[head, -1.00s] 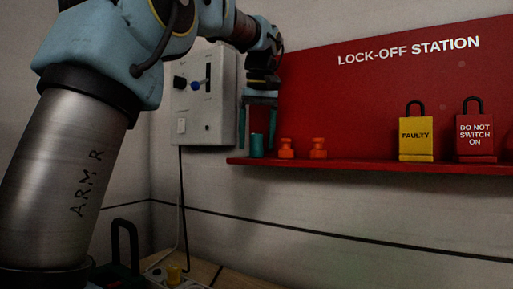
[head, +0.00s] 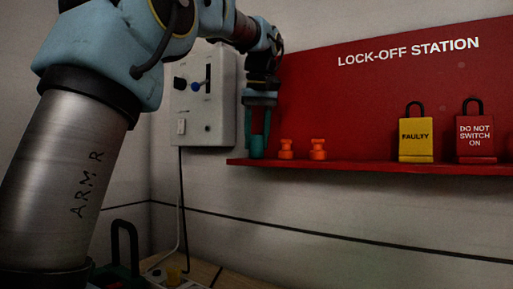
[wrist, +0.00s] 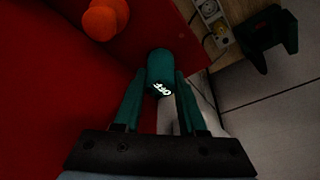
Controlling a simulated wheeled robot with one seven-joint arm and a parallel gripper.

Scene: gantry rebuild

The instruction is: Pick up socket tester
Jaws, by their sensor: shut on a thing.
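My gripper (head: 257,143) points down at the left end of the red shelf. Its fingers are shut on a teal cylinder (wrist: 160,66) with white lettering that seems to read OFF. In the head view the fingers mostly cover the cylinder, and its base appears at shelf level. In the wrist view it sits between the fingertips (wrist: 163,80). I cannot tell from its look whether this cylinder is the socket tester. A small yellow piece (head: 173,274) stands on the socket strip (head: 190,284) low down, partly cut off by the frame.
Two orange spools (head: 318,150) stand on the red shelf (head: 360,166) just right of my gripper. A yellow padlock (head: 416,141) and a red padlock (head: 476,139) are farther right. A grey switch box (head: 205,100) is on the wall close behind left.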

